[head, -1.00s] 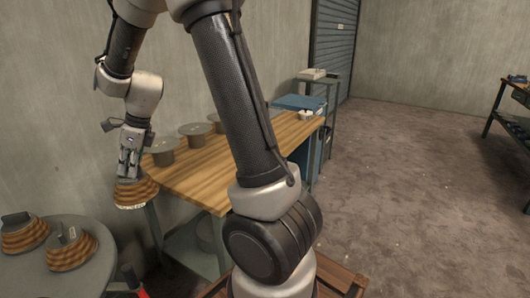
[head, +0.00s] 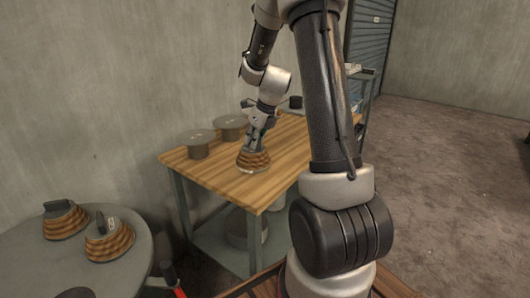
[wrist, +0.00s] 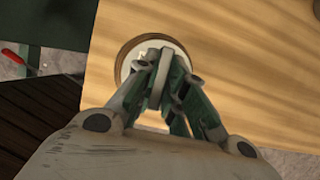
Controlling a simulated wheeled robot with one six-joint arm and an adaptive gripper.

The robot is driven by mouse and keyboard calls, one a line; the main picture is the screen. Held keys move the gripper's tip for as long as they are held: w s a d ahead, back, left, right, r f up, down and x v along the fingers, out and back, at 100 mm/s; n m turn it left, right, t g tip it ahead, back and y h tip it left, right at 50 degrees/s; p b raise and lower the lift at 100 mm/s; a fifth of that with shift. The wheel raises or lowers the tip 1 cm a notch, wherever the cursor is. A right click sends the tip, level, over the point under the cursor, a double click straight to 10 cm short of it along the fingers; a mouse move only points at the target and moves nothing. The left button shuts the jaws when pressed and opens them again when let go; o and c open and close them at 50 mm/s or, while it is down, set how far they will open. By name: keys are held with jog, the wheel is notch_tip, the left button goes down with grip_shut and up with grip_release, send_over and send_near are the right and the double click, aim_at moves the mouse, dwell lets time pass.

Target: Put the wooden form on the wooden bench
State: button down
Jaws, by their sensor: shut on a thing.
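The wooden form (head: 253,161) is a striped, rounded block, wider at its base, with a grey top part. My gripper (head: 256,141) is shut on its top in the head view. The form is at the wooden bench (head: 215,172), over its front part; I cannot tell whether its base touches the top. In the wrist view, my gripper (wrist: 160,72) covers much of the form (wrist: 124,58), whose round rim shows against the bench's pale wood (wrist: 240,60).
Two similar striped forms (head: 66,220) (head: 109,240) stand on a round grey table (head: 70,270) at the left. Grey round-topped pieces (head: 198,142) (head: 230,127) stand at the bench's back left. The bench's front left is clear.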

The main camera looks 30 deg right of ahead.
aim_at(254, 152)
jog(key=shift+f, duration=2.65)
jog(key=shift+f, duration=0.1)
jog(key=c, duration=1.5)
grip_release()
